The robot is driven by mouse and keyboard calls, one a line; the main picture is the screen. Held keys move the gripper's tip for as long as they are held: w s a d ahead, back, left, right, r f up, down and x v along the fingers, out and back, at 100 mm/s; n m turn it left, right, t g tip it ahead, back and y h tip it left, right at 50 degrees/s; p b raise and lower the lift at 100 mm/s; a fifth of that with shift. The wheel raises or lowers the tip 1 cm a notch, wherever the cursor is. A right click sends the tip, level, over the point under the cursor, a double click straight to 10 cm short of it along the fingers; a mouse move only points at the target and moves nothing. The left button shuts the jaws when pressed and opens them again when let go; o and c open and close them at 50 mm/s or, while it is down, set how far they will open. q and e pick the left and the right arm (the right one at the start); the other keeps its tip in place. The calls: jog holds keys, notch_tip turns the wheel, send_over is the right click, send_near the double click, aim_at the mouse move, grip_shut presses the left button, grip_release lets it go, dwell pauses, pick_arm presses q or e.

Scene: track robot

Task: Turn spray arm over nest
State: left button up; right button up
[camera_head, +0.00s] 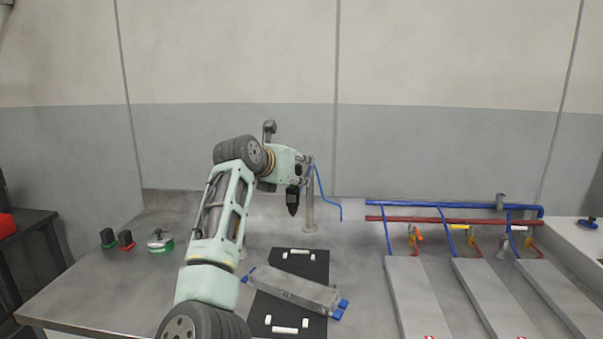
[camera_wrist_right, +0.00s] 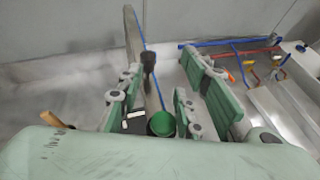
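The spray arm stands at the back of the table: a grey upright post (camera_head: 310,212) with a black nozzle (camera_head: 293,201) hanging beside it and a thin blue hose (camera_head: 329,203). My right gripper (camera_head: 303,172) is at the top of the post, partly covering the arm. In the right wrist view its green fingers (camera_wrist_right: 155,105) are spread apart. The post (camera_wrist_right: 133,38), the black nozzle (camera_wrist_right: 150,66) and a dark green round piece (camera_wrist_right: 162,124) show between them. I cannot tell whether a finger touches the green piece. A black mat with white blocks (camera_head: 312,268), probably the nest, lies in front. My left gripper is not in view.
A grey bar (camera_head: 290,288) with blue ends lies slantwise across the mat. Blue and red pipes (camera_head: 455,220) with valves and grey panels (camera_head: 420,298) are at the right. Small green and red-based items (camera_head: 126,240) and a green-based item (camera_head: 160,241) stand at the left.

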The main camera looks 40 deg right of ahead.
jog(key=v, duration=0.7)
jog(key=shift+a+r, duration=0.15)
jog(key=shift+a, duration=0.05)
